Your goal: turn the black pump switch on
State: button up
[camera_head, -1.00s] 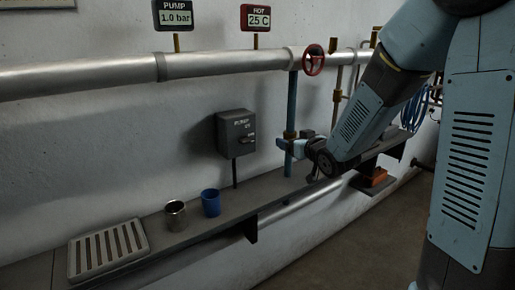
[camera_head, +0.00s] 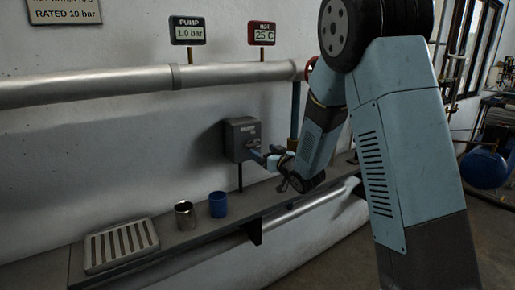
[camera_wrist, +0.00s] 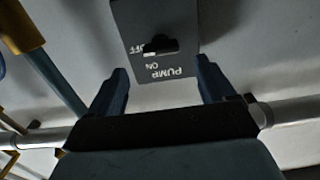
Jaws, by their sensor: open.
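The dark pump switch box (camera_head: 238,140) is mounted on the wall above the shelf. In the wrist view its face (camera_wrist: 183,18) appears upside down, with the words PUMP, ON and OFF. A small black switch lever (camera_wrist: 160,44) stands out from it beside the OFF mark; its exact setting is hard to tell. My gripper (camera_wrist: 160,84) is open and empty, its two blue fingers spread on either side of the box's lower part in that view. In the head view my gripper (camera_head: 257,156) is at the box's right front edge and hides part of it. Contact cannot be told.
A metal cup (camera_head: 185,215), a blue cup (camera_head: 218,204) and a slatted tray (camera_head: 121,246) stand on the shelf (camera_head: 262,203) at left. A thick pipe (camera_head: 120,82) runs above the box. A red valve wheel (camera_head: 310,69) is partly behind my arm.

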aim_at(254, 146)
jog(key=x, duration=0.6)
jog(key=shift+w+a, duration=0.15)
jog(key=shift+w, duration=0.05)
jog(key=c, duration=0.9)
jog(key=shift+d, duration=0.4)
jog(key=shift+c, duration=0.8)
jog(key=shift+a+r, duration=0.15)
jog(key=shift+a, duration=0.05)
jog(key=n, duration=0.5)
jog(key=shift+a+r+n, duration=0.1)
jog(key=shift+a+n, duration=0.1)
jog(key=shift+n, duration=0.1)
jog(key=n, duration=0.3)
jog(key=shift+s, duration=0.1)
jog(key=shift+a+n, duration=0.15)
jog(key=shift+n, duration=1.45)
